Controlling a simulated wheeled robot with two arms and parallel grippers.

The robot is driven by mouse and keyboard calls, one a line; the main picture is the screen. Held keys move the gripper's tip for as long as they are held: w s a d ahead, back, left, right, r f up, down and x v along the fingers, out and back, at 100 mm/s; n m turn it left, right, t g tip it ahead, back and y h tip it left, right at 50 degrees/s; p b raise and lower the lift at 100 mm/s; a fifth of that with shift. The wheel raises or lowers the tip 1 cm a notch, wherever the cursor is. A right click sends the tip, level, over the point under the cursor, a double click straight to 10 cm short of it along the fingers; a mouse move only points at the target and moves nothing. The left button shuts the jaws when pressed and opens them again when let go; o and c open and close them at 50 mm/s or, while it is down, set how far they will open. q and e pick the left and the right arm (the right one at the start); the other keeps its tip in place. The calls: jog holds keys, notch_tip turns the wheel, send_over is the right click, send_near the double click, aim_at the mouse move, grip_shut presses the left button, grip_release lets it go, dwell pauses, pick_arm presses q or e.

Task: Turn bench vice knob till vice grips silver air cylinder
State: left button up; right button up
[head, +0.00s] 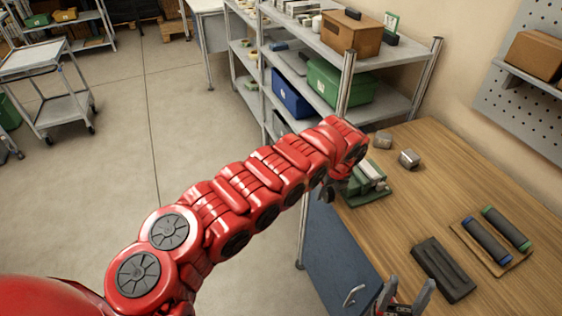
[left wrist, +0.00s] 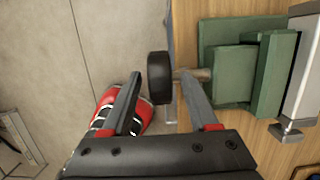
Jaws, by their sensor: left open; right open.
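The green bench vice (head: 369,186) stands at the near left edge of the wooden bench; my left arm partly covers it. In the left wrist view, its green body (left wrist: 232,62) is at the right, with the black round knob (left wrist: 159,78) on a short shaft. My left gripper (left wrist: 157,82) is open, its fingers on either side of the knob; I cannot tell whether they touch it. A silver-grey part (left wrist: 304,80) shows beyond the green body; I cannot tell whether it is the air cylinder or a jaw. My right gripper (head: 409,287) is open and empty by the bench's front.
Two small metal blocks (head: 408,158) lie behind the vice. A dark tray-like block (head: 443,270) and a board with two dark rolls (head: 487,240) lie to the right. A grey shelf (head: 400,100) stands behind the bench.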

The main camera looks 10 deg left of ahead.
pick_arm(q)
jog(key=shift+d+f+g+h+b, duration=0.1)
jog(key=shift+f+g+h+b, duration=0.15)
jog(key=shift+g+h+b, duration=0.35)
jog(key=shift+r+g+b, duration=0.1)
jog(key=shift+g+b, duration=0.2)
